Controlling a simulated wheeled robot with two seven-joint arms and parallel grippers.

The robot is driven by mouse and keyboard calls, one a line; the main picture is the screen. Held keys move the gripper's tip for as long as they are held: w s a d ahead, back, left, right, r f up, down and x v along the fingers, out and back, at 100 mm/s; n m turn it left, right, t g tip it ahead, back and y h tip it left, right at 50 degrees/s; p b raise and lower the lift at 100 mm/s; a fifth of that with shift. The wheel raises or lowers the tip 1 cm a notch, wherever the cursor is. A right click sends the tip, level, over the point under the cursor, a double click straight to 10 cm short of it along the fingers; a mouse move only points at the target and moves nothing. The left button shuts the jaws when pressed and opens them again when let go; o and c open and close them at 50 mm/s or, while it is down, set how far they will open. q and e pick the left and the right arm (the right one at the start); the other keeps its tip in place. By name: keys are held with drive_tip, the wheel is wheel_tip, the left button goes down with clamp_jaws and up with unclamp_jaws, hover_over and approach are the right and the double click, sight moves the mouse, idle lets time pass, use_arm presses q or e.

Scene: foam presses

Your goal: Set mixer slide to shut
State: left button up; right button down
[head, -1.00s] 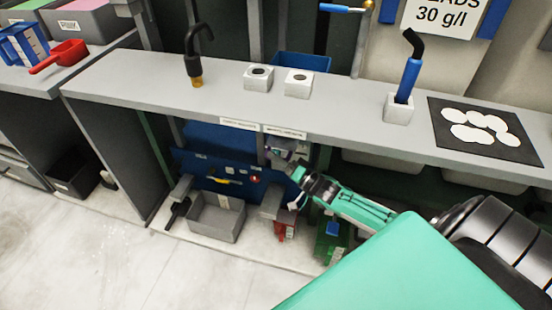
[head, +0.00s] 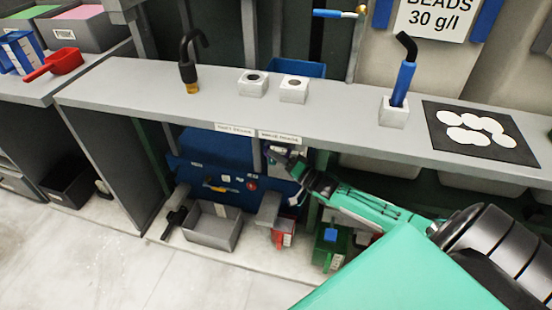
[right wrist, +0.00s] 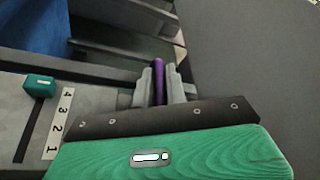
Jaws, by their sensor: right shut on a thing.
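My right gripper (head: 277,157) reaches under the grey shelf, at the right upper end of the blue machine panel (head: 218,183). In the right wrist view its two grey fingers (right wrist: 160,88) are shut on an upright purple handle (right wrist: 158,75). A teal block (right wrist: 39,86) sits to the left of the fingers, above a white scale strip (right wrist: 59,124) marked 1 to 4. No readable name shows which part is the mixer slide, and its end position cannot be told. My left gripper is not in view.
The grey shelf (head: 330,128) runs above the gripper and bears holders and a black mat (head: 480,148). Below stand a grey bin (head: 212,228), a red container (head: 284,233) and a green container (head: 330,250). Pale floor lies free at the lower left.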

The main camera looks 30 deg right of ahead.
drive_tip(key=c, duration=1.5)
unclamp_jaws()
drive_tip(key=shift+w+d+r, duration=0.1)
drive_tip(key=shift+w+r, duration=0.2)
drive_tip(key=shift+r, duration=0.05)
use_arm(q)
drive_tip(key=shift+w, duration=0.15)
use_arm(e)
drive_tip(key=shift+o, duration=0.2)
drive_tip(key=shift+w+f, duration=0.1)
drive_tip(key=shift+f, duration=0.1)
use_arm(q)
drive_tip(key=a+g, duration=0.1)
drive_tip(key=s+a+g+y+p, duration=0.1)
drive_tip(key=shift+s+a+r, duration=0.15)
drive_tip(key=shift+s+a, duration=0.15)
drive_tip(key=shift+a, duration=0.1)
use_arm(e)
drive_tip(key=v, duration=1.4)
